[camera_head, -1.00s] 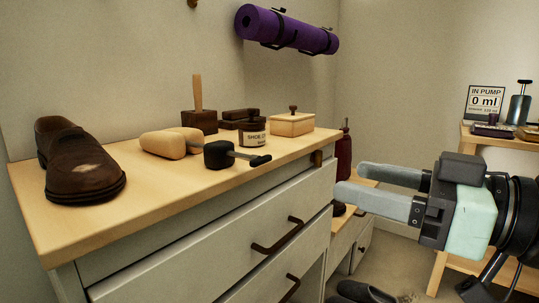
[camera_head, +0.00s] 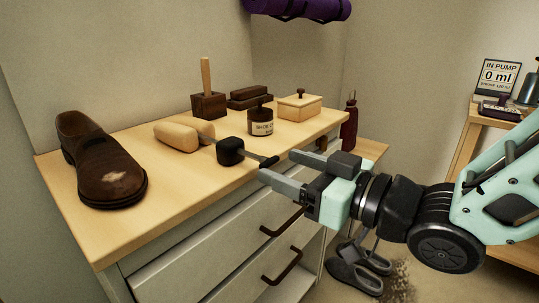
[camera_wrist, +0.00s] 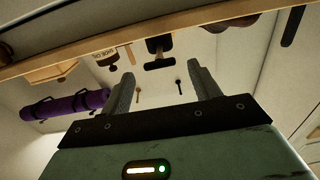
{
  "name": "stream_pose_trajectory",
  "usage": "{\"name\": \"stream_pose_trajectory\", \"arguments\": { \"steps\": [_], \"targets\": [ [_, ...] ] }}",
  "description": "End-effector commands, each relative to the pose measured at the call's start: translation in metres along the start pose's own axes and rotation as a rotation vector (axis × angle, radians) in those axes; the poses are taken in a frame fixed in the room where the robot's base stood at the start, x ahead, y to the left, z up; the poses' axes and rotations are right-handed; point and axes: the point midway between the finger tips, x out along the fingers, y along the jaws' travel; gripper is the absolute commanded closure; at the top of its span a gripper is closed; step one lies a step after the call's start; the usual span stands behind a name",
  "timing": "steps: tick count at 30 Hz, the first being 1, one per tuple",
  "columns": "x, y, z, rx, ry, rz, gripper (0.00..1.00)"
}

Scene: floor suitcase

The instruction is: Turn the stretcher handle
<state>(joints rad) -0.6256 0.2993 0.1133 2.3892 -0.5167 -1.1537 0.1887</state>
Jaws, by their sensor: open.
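The shoe stretcher has pale wooden halves (camera_head: 176,137) lying on the dresser top in the head view. A black block (camera_head: 230,151) joins a short metal rod to its dark handle (camera_head: 268,162), which points toward the dresser's front edge. My gripper (camera_head: 277,166) is open and empty at that edge, its fingers close to the handle's end. Whether they touch it I cannot tell. In the wrist view, my open fingers (camera_wrist: 162,72) show with a dark piece of the stretcher (camera_wrist: 160,46) beyond the gap between them.
A brown shoe (camera_head: 102,172) with a pale scuff stands left on the dresser top (camera_head: 105,235). Drawer handles (camera_head: 282,222) jut out below. Dark slippers (camera_head: 355,272) lie on the floor.

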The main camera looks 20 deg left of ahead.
Motion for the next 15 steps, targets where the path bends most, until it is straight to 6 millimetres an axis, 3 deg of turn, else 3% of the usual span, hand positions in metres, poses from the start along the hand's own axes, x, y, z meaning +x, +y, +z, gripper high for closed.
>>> {"name": "stream_pose_trajectory", "arguments": {
  "steps": [6, 15],
  "targets": [
    [0.032, 0.0, 0.001, 0.0, 0.001, -0.001, 0.38],
    [0.042, 0.0, 0.0, 0.0, 0.0, 0.0, 0.38]
  ]
}}
